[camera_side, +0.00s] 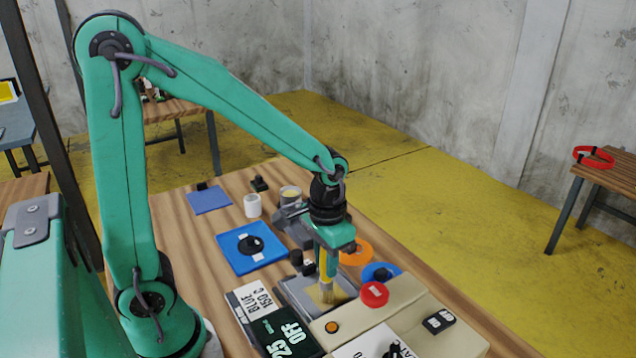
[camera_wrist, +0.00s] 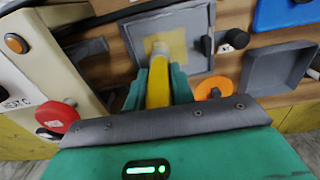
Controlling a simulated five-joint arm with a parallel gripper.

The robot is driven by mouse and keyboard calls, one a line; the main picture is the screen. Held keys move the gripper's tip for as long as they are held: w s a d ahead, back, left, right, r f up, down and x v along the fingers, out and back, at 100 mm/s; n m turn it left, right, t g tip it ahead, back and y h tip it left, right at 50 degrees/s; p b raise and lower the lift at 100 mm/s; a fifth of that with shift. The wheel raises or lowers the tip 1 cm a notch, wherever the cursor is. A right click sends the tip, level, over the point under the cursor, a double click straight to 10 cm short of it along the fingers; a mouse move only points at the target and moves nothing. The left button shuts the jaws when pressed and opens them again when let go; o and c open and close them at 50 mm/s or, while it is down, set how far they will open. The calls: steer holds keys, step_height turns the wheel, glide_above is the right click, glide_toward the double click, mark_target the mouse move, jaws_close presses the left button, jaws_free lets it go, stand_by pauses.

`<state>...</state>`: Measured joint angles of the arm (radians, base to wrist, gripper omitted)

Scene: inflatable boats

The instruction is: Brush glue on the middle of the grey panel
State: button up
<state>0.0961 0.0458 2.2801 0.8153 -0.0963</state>
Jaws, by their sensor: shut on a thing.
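My gripper (camera_side: 328,264) is shut on a yellow-handled brush (camera_side: 326,291) and holds it upright, bristles down, over the grey panel (camera_side: 296,289). In the wrist view, my gripper (camera_wrist: 158,90) shows its two green fingers on either side of the yellow brush handle (camera_wrist: 158,84). The grey panel (camera_wrist: 198,56) lies flat beyond them. A pale yellow square patch (camera_wrist: 176,42) is at its middle, and the bristles are over this patch. I cannot tell whether they touch it. A can with yellowish contents (camera_side: 290,192) stands farther back on the table.
A beige machine with a red button (camera_side: 374,294) stands close to the panel's right. A grey tray (camera_side: 296,232), an orange ring (camera_side: 358,253) and a blue ring (camera_side: 390,270) lie nearby. A blue sheet with a black fitting (camera_side: 228,258) and a white cup (camera_side: 252,206) are behind.

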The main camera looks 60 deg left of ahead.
step_height(320, 180, up, 8)
steer(key=d, duration=0.3)
stand_by(0.7)
steer(key=shift+a, duration=0.1)
stand_by(0.4)
